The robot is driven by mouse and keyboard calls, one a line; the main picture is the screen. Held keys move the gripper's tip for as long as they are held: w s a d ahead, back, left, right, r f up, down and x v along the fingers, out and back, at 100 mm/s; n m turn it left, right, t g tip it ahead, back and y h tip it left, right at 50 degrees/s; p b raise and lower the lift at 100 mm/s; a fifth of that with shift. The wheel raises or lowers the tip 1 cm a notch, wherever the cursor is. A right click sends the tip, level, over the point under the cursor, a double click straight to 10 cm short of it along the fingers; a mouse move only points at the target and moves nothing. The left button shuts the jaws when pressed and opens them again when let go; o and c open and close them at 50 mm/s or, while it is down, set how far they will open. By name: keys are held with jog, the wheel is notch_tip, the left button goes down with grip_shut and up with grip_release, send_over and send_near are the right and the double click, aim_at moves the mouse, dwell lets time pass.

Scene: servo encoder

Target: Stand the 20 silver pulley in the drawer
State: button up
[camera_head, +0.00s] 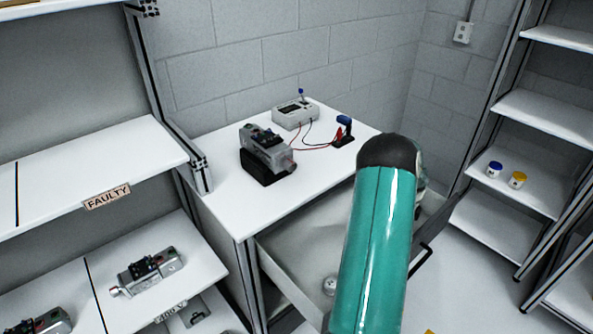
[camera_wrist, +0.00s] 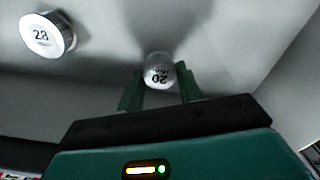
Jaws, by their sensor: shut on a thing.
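The silver pulley marked 20 (camera_wrist: 159,72) sits between the green fingertips of my gripper (camera_wrist: 160,84) in the wrist view. The gripper is shut on it, and its number reads upside down there. The pulley is over the grey floor of the open drawer (camera_head: 292,277), with dark shadows around it; I cannot tell whether it touches the floor. In the head view, my teal arm hides the gripper, this pulley and part of the drawer.
A silver pulley marked 28 (camera_wrist: 48,35) stands in the drawer, at upper left in the wrist view. A small silver piece (camera_head: 329,286) shows in the drawer beside my arm. The white workbench (camera_head: 225,185) above holds a servo unit (camera_head: 266,154) and a meter (camera_head: 296,113).

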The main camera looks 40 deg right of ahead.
jog(key=shift+f, duration=1.1)
jog(key=o, duration=1)
jog(key=shift+o, duration=0.2)
notch_tip(320, 180, up, 14)
jog(key=shift+f, duration=0.1)
